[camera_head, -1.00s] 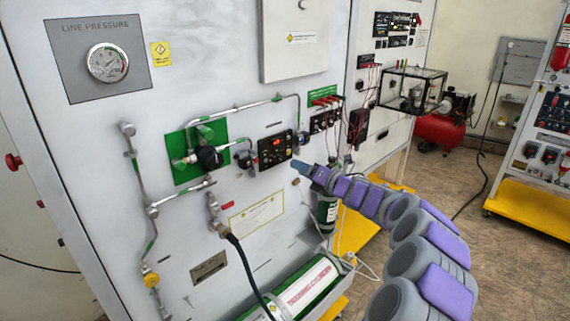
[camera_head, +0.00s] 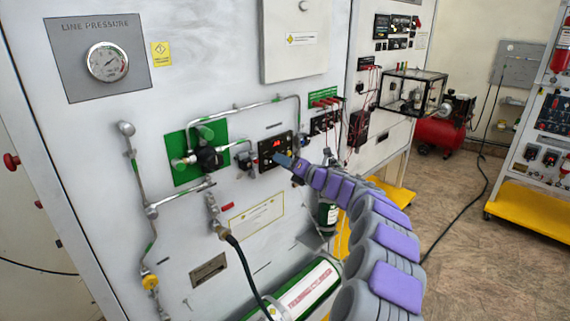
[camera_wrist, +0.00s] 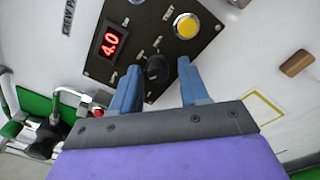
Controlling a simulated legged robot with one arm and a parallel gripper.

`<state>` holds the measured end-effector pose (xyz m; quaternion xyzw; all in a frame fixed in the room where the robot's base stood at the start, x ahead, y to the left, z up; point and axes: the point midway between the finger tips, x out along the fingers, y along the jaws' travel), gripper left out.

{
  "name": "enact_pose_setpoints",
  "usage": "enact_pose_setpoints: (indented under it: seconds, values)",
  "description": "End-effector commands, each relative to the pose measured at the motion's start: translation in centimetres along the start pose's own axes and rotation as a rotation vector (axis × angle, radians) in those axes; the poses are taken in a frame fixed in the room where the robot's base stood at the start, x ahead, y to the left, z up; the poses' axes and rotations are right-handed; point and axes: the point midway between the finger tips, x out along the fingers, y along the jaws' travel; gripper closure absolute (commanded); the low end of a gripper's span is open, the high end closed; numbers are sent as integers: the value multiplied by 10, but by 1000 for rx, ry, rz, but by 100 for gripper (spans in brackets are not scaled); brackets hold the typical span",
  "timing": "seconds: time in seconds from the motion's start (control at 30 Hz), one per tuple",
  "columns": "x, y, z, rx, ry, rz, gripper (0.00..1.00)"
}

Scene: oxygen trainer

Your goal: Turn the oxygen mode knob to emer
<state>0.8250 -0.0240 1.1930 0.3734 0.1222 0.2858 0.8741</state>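The black control panel (camera_head: 268,154) is on the white wall in the head view, with a red display. In the wrist view the panel (camera_wrist: 190,55) shows a red "4.0" display (camera_wrist: 110,41), a yellow button (camera_wrist: 186,26) marked TEST and a black knob (camera_wrist: 156,67). The small labels around the knob are too blurred to read. My gripper (camera_wrist: 158,80) is open, with its two blue fingers on either side of the knob. Whether they touch it cannot be told. In the head view my gripper (camera_head: 283,160) is at the panel's lower right and hides part of it.
Left of the panel is a green plate (camera_head: 187,166) with a valve and pipes. A brown wooden-looking handle (camera_wrist: 297,63) sticks out at the right in the wrist view. A black hose (camera_head: 247,270) hangs below. A green cylinder (camera_head: 313,285) lies at the bottom.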

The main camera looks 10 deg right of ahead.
Motion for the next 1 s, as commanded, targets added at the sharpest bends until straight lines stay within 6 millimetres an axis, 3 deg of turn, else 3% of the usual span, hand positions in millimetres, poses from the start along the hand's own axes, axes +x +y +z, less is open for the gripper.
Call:
enact_pose_setpoints:
  seconds: [0.07, 0.43, 0.77, 1.0]
  values:
    - [0, 0, 0, 0, 0, 0, 63]
    - [0, -1, 0, 0, 0, -2, 99]
    - [0, -2, 0, 25, 1, -3, 100]
    - [0, -4, -1, 144, -1, -3, 100]
